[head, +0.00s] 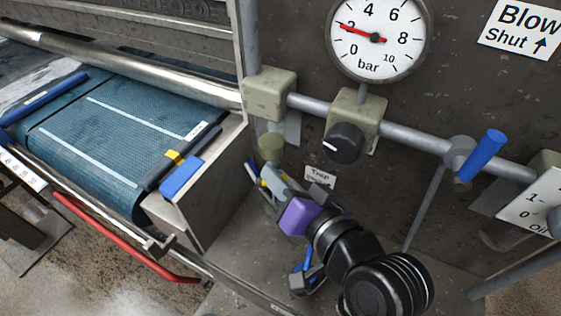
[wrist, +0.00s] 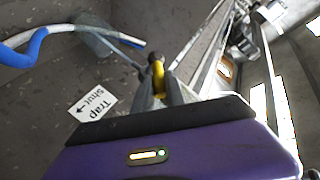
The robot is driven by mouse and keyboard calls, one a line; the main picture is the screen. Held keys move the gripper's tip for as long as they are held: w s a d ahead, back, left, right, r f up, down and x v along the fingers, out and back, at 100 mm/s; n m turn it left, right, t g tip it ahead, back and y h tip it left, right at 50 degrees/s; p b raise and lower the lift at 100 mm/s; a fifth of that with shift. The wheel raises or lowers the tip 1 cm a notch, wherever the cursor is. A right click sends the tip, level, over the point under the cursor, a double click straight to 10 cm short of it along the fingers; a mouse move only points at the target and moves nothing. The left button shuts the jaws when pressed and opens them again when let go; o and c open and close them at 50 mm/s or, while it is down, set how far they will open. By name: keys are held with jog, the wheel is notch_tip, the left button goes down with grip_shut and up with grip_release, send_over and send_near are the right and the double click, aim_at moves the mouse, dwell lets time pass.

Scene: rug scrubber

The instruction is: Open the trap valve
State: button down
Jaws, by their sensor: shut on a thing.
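The trap valve shows as a small yellow handle with a dark rounded end (wrist: 157,72) in the wrist view. My gripper (wrist: 160,92) is shut on this yellow handle, with a grey finger on either side of it. In the head view my purple-banded gripper (head: 266,182) reaches into the corner below the olive pipe fitting (head: 271,147), and a bit of yellow shows by its fingertips. The valve body is mostly hidden there. A white label reading "Trap Shut" with an arrow (wrist: 93,108) is beside the handle; in the head view this label (head: 320,177) is partly covered.
A bar gauge (head: 377,38), a black knob (head: 344,143) and a blue lever (head: 483,155) sit along the grey pipe above my arm. The blue belt (head: 120,130) and its metal side housing (head: 205,185) stand to the left. A red bar (head: 118,236) runs along the front.

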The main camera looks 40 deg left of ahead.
jog(key=r+h+p, duration=0.1)
jog(key=p, duration=0.3)
jog(key=a+n+h+p, duration=0.1)
jog(key=h+p, duration=0.1)
jog(key=p, duration=0.3)
jog(key=shift+s+a+r, duration=0.1)
jog(key=shift+s+r, duration=0.05)
jog(key=shift+r, duration=0.25)
jog(key=p, duration=0.1)
jog(key=h+p, duration=0.1)
jog(key=shift+a+f+n+h+p, duration=0.1)
jog(key=shift+a+n+h+p, duration=0.1)
jog(key=shift+n+h+p, duration=0.15)
jog(key=shift+f, duration=0.1)
jog(key=c, duration=1.4)
grip_release()
jog(key=shift+a, duration=0.1)
jog(key=shift+s, duration=0.1)
jog(key=shift+v, duration=3.9)
